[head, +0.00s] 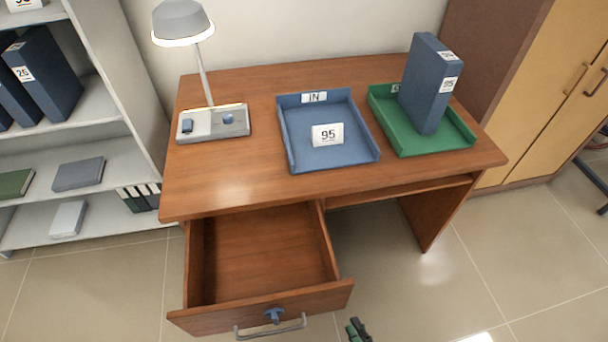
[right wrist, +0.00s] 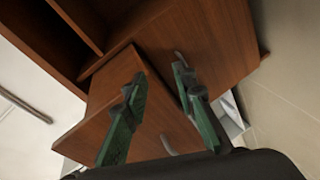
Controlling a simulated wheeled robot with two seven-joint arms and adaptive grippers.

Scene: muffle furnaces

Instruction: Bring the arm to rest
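My right gripper (head: 358,329) shows only at the bottom edge of the head view, just right of the open drawer's front. In the right wrist view the same gripper (right wrist: 158,80) has its two green fingers spread apart with nothing between them. The open wooden drawer (head: 262,250) is empty and pulled out of the desk (head: 240,85). Its front carries a metal handle (head: 270,328) and a blue key-like piece (head: 273,315). My left gripper is not in view.
On the desk stand a lamp (head: 182,22), a blue IN tray (head: 290,150) holding a card marked 95 (head: 328,135), and a green tray (head: 440,146) with a blue binder (head: 425,90) upright in it. A shelf (head: 100,105) stands left, a cabinet (head: 545,100) right. Floor right of the drawer is clear.

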